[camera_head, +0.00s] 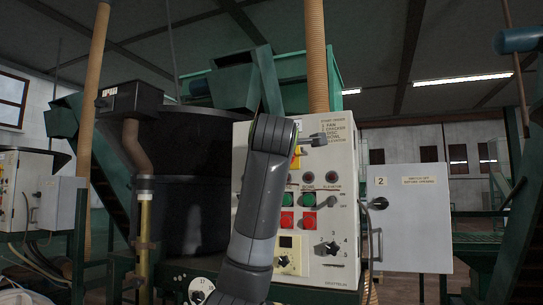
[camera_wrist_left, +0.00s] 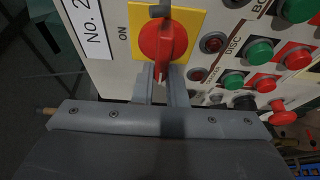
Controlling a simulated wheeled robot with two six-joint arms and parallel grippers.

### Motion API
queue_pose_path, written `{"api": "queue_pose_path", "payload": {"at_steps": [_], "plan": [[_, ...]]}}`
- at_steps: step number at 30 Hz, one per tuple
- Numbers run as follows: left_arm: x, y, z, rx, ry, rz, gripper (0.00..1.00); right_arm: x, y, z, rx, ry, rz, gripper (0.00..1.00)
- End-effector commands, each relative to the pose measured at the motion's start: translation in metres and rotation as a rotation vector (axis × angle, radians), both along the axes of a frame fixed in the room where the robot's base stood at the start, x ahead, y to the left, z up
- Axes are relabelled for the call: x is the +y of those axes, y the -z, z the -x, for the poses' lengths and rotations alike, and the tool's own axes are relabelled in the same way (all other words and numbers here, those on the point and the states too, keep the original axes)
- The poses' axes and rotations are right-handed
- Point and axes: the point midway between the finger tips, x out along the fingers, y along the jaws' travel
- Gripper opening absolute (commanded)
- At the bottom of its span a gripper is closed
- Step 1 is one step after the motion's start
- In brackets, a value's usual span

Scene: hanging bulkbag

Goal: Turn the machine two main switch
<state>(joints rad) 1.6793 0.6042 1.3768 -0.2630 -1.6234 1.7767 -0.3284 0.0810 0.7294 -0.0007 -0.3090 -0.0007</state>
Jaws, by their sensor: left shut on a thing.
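The main switch (camera_wrist_left: 163,40) is a red rotary knob on a yellow plate (camera_wrist_left: 193,20), with "ON" and a "No. 2" label to its left in the left wrist view. In the head view only a sliver of its yellow plate (camera_head: 295,161) shows beside my left arm. My left gripper (camera_wrist_left: 166,72) is shut on the red knob, its fingers reaching up to the knob's lower part. In the head view my own arm link hides most of the contact. The knob's exact angle is hard to tell. My right gripper is in neither view.
The light control panel (camera_head: 345,250) has red and green buttons and small knobs below the switch. A grey box marked "2" (camera_head: 415,235) stands to its right. A black tank (camera_head: 200,215) stands left of my arm. A second panel (camera_head: 30,195) is at far left.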

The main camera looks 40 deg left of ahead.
Motion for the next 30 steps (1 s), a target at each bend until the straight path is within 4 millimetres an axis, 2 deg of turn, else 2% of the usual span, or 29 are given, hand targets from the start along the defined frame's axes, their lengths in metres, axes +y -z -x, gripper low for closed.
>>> {"api": "queue_pose_path", "payload": {"at_steps": [1, 2, 7, 15, 19, 23, 30], "plan": [[-0.001, 0.003, -0.001, 0.007, 0.002, 0.004, 0.0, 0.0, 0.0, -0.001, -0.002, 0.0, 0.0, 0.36], [-0.001, 0.003, -0.001, 0.007, 0.002, 0.004, 0.13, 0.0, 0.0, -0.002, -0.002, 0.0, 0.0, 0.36], [-0.001, 0.002, -0.001, 0.005, 0.002, 0.002, 0.34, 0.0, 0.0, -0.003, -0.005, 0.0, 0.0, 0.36], [-0.001, 0.001, 0.0, 0.001, 0.001, 0.0, 0.34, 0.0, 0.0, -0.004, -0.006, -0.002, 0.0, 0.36], [-0.006, 0.001, 0.007, 0.0, 0.001, 0.0, 0.34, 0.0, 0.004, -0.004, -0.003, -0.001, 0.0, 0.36], [-0.02, 0.002, 0.026, -0.003, 0.004, -0.001, 0.34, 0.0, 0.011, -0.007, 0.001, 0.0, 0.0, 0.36], [-0.056, 0.002, 0.074, -0.004, 0.006, 0.0, 0.34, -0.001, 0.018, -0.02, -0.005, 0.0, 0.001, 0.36]]}}
